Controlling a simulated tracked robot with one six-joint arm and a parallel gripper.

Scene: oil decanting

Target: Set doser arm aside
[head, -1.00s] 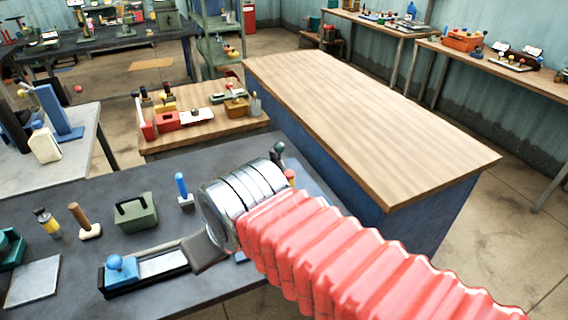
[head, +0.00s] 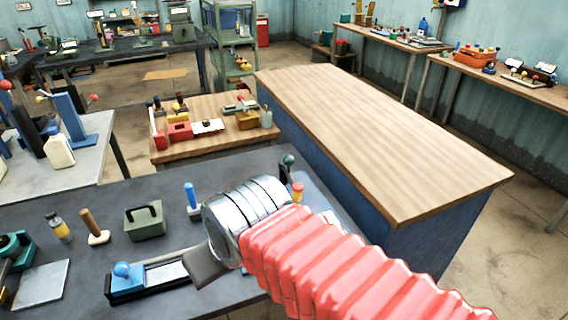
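My gripper (head: 207,268) shows only as a dark grey plate below my silver wrist, low over the dark workbench (head: 75,200). My wrist and red bellows hide the fingertips and part of the bench. I cannot tell for certain which thing is the doser arm.
On the bench stand a green box with a handle (head: 145,222), a blue-handled tool (head: 191,200), a brown-handled tool (head: 94,228) and a yellow-grey bottle (head: 59,228). A flat grey plate (head: 42,282) lies at left. The large wooden bench top (head: 370,130) is bare.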

